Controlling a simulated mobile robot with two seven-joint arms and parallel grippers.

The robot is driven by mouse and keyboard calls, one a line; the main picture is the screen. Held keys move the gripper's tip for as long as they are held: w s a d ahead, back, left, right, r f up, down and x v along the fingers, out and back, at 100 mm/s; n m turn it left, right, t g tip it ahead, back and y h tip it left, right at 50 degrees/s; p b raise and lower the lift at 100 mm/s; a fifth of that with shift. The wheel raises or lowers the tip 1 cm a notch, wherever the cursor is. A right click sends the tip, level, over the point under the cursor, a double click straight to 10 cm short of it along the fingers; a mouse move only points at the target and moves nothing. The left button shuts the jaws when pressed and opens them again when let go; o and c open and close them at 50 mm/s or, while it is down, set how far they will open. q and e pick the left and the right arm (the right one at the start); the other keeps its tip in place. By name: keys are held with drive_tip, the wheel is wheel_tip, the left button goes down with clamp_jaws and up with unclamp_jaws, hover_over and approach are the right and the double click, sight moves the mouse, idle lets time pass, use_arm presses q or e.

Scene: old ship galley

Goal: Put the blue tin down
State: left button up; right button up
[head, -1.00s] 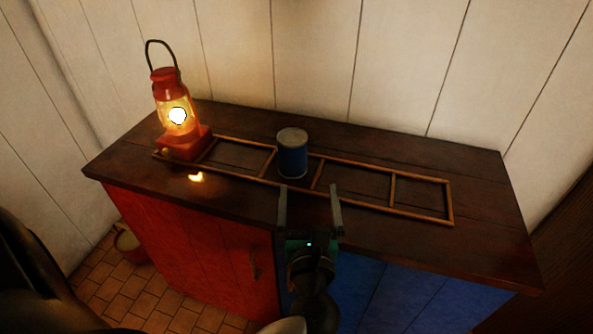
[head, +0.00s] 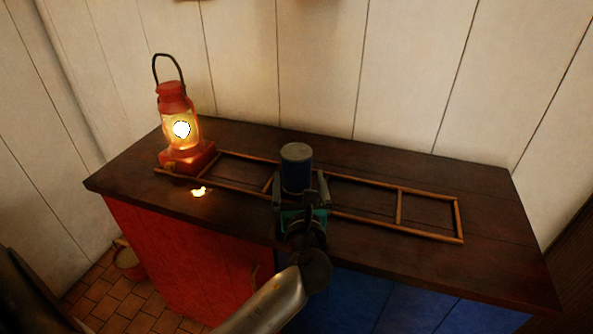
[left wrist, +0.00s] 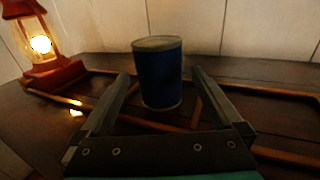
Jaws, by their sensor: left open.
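My left gripper (head: 300,184) is open and low over the counter, with one finger on each side of the tin's lower part. In the left wrist view the tin (left wrist: 160,75) stands upright between the far ends of the two open fingers (left wrist: 160,76), with a visible gap on both sides. The gripper hides the tin's base in the head view. My right gripper is not in view.
A lit red lantern (head: 177,125) stands at the rack's left end. The rack's other compartments look empty. The dark counter (head: 490,215) is clear on the right. A white plank wall (head: 410,80) rises behind. Red and blue cupboard fronts lie below.

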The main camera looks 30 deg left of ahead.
sight(298, 175)
use_arm(q)
drive_tip(key=b+x, duration=0.1)
drive_tip(key=x, duration=0.2)
drive_tip(key=shift+f, duration=0.15)
drive_tip(key=shift+w+a, duration=0.4)
drive_tip(key=shift+w, duration=0.1)
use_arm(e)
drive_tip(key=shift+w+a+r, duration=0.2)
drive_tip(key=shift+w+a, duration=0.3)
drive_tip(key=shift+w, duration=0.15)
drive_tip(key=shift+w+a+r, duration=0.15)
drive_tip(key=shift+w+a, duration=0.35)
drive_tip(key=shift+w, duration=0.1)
use_arm(q)
clamp_jaws()
